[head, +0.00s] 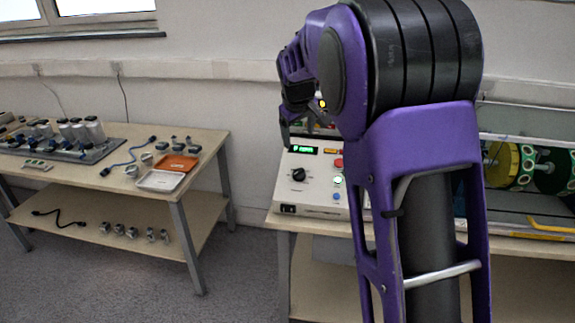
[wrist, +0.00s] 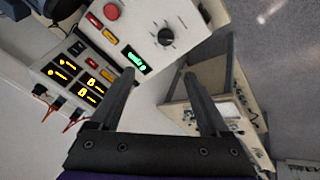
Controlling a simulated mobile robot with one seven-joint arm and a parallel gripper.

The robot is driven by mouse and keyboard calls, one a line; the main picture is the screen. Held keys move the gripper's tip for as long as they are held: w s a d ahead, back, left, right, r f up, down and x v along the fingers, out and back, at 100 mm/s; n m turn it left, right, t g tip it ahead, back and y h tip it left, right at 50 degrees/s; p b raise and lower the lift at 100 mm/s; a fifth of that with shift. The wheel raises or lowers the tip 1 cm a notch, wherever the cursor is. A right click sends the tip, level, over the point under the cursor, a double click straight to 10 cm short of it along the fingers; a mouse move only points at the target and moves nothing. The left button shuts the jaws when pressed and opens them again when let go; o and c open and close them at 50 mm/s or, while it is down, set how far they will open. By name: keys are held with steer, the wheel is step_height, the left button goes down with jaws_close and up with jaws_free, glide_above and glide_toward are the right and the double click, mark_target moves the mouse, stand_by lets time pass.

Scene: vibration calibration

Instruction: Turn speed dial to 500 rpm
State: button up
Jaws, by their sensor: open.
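The speed dial (head: 298,174) is a black knob on the sloped front of a white control box (head: 312,195). In the wrist view the dial (wrist: 166,36) is at top centre, with tick marks around it. A green-lit display (head: 303,150) sits above the dial in the head view; it also shows in the wrist view (wrist: 136,60), its digits too small to read. My gripper (wrist: 159,75) is open and empty, its fingers apart. The fingertips appear clear of the dial, with no contact visible. In the head view my gripper (head: 287,138) is above the control box, partly hidden by my arm.
A red button (wrist: 111,11) and lit buttons share the panel. An instrument with yellow displays (wrist: 75,72) stands beside it. A table with trays (head: 178,163) and cables stands left. A rotor machine (head: 505,165) is right. Floor between the tables is clear.

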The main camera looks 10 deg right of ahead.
steer(key=f, duration=0.1)
steer(key=b, duration=0.1)
glide_toward(298, 171)
steer(key=x, duration=0.9)
steer(key=shift+w+d+f, duration=0.1)
steer(key=shift+f, duration=0.1)
jaws_close()
